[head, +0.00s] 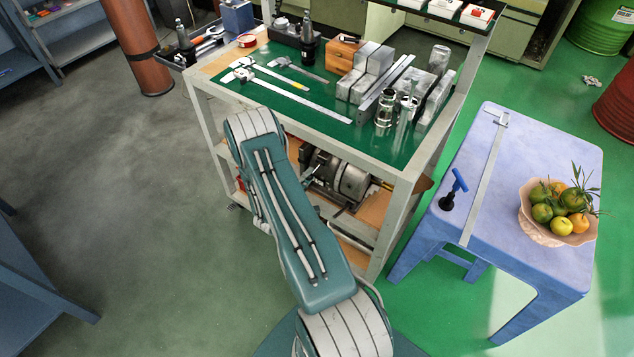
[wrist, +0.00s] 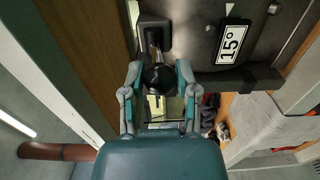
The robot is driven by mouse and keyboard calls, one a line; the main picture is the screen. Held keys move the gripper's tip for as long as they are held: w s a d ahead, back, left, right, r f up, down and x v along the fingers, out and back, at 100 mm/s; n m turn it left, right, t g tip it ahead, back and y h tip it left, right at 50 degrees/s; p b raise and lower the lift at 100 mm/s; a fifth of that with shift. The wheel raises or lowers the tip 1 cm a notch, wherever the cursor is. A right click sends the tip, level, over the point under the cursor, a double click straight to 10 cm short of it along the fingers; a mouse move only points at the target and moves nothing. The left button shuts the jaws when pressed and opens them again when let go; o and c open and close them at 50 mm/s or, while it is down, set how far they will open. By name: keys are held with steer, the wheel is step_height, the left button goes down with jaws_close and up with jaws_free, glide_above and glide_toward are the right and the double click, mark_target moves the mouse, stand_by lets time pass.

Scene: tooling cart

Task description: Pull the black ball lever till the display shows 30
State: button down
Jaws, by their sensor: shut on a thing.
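In the wrist view the black ball (wrist: 160,77) of the lever sits between the two fingers of my gripper (wrist: 159,84), which is shut on it. The lever's short metal stem (wrist: 154,47) runs from the ball up to a dark slotted plate (wrist: 154,34) on a grey metal housing (wrist: 200,30). The display (wrist: 233,42) to the right of the lever is tilted and reads 15°. In the head view my arm reaches down to the cart's lower level, and its own links hide my gripper, the lever and the display.
The tooling cart (head: 415,178) carries calipers, metal blocks and cylinders on its green top. A motor-like machine (head: 348,177) stands on its lower shelf. A blue table (head: 520,160) with a fruit bowl (head: 560,237) stands right.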

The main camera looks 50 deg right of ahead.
steer(key=shift+r, duration=0.8)
steer(key=shift+w, duration=0.1)
steer(key=shift+d+r, duration=0.2)
steer(key=shift+r, duration=0.55)
steer(key=shift+f, duration=0.2)
